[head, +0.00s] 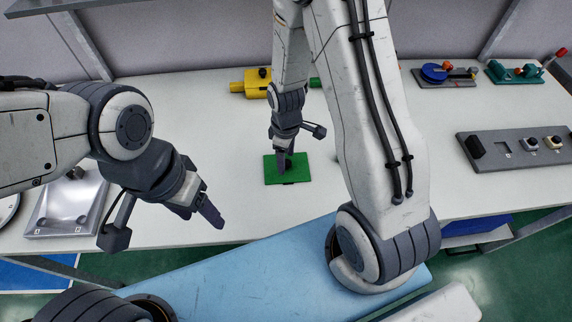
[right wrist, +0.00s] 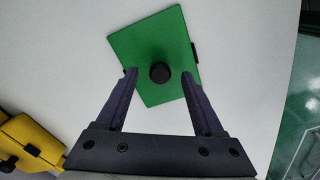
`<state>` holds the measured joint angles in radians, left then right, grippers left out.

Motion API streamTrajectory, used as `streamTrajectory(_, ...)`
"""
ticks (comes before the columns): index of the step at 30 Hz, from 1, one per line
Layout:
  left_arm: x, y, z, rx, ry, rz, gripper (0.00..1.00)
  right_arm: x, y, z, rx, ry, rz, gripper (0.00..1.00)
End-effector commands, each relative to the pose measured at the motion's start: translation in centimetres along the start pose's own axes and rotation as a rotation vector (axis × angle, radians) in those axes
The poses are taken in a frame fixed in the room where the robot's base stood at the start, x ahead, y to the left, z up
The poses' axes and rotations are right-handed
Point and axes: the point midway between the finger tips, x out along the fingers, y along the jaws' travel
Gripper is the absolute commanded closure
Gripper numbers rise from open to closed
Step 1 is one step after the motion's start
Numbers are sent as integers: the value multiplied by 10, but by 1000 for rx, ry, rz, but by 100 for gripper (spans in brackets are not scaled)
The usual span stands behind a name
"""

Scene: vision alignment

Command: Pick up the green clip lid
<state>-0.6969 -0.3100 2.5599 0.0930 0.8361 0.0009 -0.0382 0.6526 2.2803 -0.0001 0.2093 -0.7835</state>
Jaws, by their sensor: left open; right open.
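The green clip lid (head: 272,170) lies flat on the white table in the head view. It is a green square plate with a dark round knob in its middle, and it also shows in the right wrist view (right wrist: 145,38). My right gripper (head: 282,164) points down over the lid. In the right wrist view my right gripper (right wrist: 160,75) is open, its fingers on either side of the knob and apart from it. My left gripper (head: 217,220) is open and empty, over the table's front edge to the left of the lid.
A yellow fixture (head: 250,83) stands behind the lid and shows at lower left in the right wrist view. A grey rack (head: 510,160) with several small parts is at right. A metal tray (head: 60,215) is at left. The white table around the lid is clear.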

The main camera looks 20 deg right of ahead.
Motion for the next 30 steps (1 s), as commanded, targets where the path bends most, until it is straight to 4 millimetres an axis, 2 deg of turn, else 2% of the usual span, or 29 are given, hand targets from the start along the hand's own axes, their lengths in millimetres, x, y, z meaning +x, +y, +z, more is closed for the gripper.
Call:
streamTrajectory(3,-1,0,0,0,0,0,38,7,0,0,0,0,0,31)
streamTrajectory(10,-1,0,0,0,0,0,38,8,0,0,1,1,1,31)
streamTrajectory(14,-1,0,0,0,0,0,38,8,0,0,1,1,1,80)
streamTrajectory(15,-1,0,0,0,0,0,38,8,0,0,1,1,1,96)
streamTrajectory(16,-1,0,0,0,0,0,38,8,0,0,1,1,1,100)
streamTrajectory(25,-1,0,0,0,0,0,38,7,0,0,1,1,1,100)
streamTrajectory(30,1,0,0,0,0,0,38,0,1,0,1,2,2,100)
